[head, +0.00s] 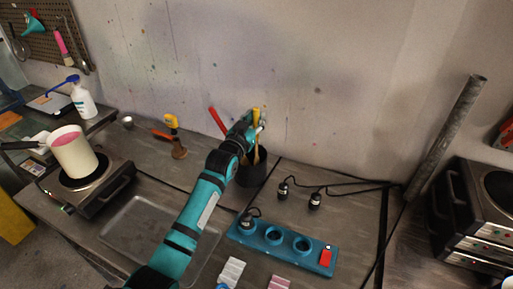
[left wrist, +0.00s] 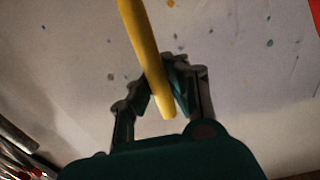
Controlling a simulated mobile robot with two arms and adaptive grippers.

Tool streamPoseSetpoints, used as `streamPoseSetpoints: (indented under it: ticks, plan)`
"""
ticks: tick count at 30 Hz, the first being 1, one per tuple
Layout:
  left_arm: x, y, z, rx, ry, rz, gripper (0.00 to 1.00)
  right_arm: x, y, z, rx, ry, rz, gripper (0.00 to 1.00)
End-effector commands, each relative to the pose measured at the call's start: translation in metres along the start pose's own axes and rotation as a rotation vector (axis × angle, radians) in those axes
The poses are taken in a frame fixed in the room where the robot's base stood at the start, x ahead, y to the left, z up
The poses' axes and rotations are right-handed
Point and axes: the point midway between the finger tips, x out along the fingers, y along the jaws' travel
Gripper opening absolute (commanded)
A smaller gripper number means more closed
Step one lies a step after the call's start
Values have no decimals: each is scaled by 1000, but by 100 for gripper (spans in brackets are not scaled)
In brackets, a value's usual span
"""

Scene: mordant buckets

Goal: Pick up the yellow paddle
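The yellow paddle (head: 256,114) shows as a short upright yellow piece at my left gripper (head: 253,126), above the dark pot (head: 250,174) near the wall. In the left wrist view the yellow handle (left wrist: 147,50) runs between my left gripper's two fingers (left wrist: 158,82), which close in on it from both sides; its rounded end points toward the palm. The gripper and arm hide the paddle's lower part, so I cannot tell whether it is still inside the pot. My right gripper is not in view.
A red handle (head: 217,121) leans left from the pot, and a tan wooden one (head: 256,156) shows below my gripper. A teal block with holes (head: 273,239), black cables and plugs (head: 315,200) lie in front. A white pot (head: 74,155) stands on a hotplate at left.

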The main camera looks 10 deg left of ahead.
Motion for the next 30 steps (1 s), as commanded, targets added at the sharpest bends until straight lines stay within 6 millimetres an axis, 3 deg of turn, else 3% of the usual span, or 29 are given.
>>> streamPoseSetpoints:
  ticks: [20, 30]
  plan:
    - [0, 0, -6, 2, 3, -1, 0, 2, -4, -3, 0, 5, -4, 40]
    - [0, 0, -67, 2, 7, 0, 0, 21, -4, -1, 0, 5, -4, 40]
